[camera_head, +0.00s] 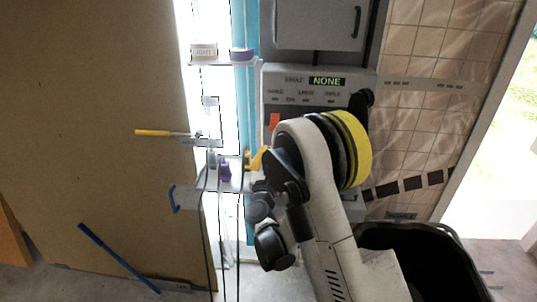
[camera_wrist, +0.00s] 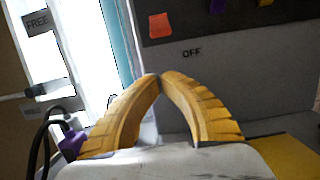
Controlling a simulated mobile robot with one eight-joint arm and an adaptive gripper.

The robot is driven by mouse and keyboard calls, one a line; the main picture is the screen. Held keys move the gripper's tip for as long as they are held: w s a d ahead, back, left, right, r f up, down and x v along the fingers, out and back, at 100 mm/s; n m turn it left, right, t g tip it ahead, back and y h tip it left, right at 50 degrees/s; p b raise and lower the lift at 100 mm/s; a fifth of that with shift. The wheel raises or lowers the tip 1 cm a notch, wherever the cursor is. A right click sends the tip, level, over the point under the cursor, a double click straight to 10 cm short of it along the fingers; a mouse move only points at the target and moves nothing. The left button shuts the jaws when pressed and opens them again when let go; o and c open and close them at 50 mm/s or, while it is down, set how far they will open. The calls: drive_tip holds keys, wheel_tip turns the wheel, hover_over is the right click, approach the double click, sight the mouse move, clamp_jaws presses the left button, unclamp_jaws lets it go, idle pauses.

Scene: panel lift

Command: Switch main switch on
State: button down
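The grey control panel (camera_head: 292,85) hangs upright at the middle of the head view, with a lit display (camera_head: 327,81) reading "NONE". An orange-red piece (camera_head: 274,121), which may be the main switch, sits on its left side. In the wrist view the orange-red piece (camera_wrist: 161,24) lies on a dark plate, above and left of an "OFF" label (camera_wrist: 192,52). My gripper (camera_wrist: 159,77) has its yellow fingertips together with nothing visible between them, below the orange-red piece and apart from it in the picture. In the head view my gripper (camera_head: 257,158) is partly hidden by my arm.
A shelf (camera_head: 225,62) with a purple roll and a small box is left of the panel. Below it are a yellow-handled tool (camera_head: 153,133), a purple item (camera_head: 225,171) and hanging cables. A large brown board (camera_head: 100,120) stands left. A black bin (camera_head: 425,250) stands lower right.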

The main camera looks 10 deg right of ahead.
drive_tip(key=f+b+x, duration=0.1)
drive_tip(key=x, duration=0.4)
drive_tip(key=r, duration=0.1)
drive_tip(key=s+r, duration=0.1)
drive_tip(key=r, duration=0.1)
drive_tip(key=r+b, duration=0.1)
drive_tip(key=shift+s+a+r, duration=0.2)
drive_tip(key=shift+s+a, duration=0.05)
drive_tip(key=shift+s, duration=0.05)
drive_tip(key=shift+s+r, duration=0.1)
drive_tip(key=shift+r, duration=0.05)
drive_tip(key=shift+s+g+p, duration=0.1)
drive_tip(key=shift+g+p, duration=0.3)
drive_tip(key=shift+p, duration=0.2)
